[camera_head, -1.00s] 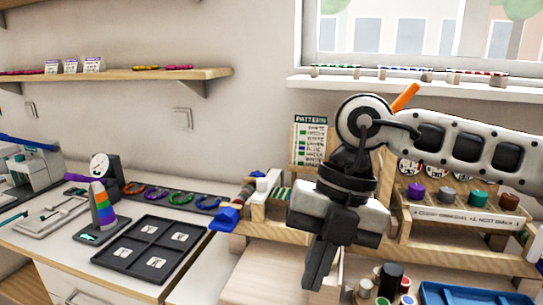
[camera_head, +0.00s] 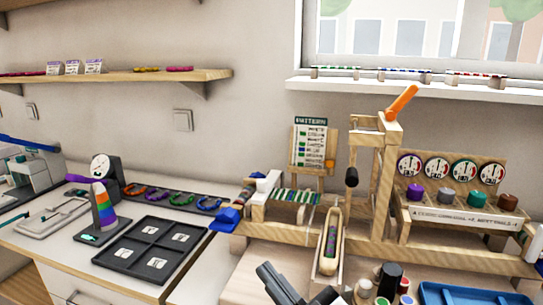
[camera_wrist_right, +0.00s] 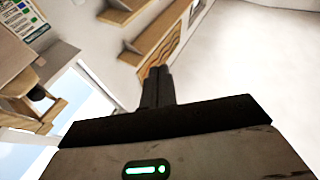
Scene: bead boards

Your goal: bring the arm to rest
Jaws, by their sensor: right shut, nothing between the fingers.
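My right gripper (camera_head: 296,291) shows at the bottom edge of the head view, low over the front of the work surface, with its dark fingers together and nothing between them. In the right wrist view its shut fingers (camera_wrist_right: 157,82) point toward the wall and shelves, clear of any object. The rest of my right arm is out of the head view. My left gripper is not in view.
A wooden press with an orange handle (camera_head: 402,102) stands behind the gripper. Near it are a narrow wooden tray (camera_head: 319,262), several small pots, a blue bin (camera_head: 470,293) and a pattern card (camera_head: 310,143). A black compartment tray (camera_head: 184,226) lies left.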

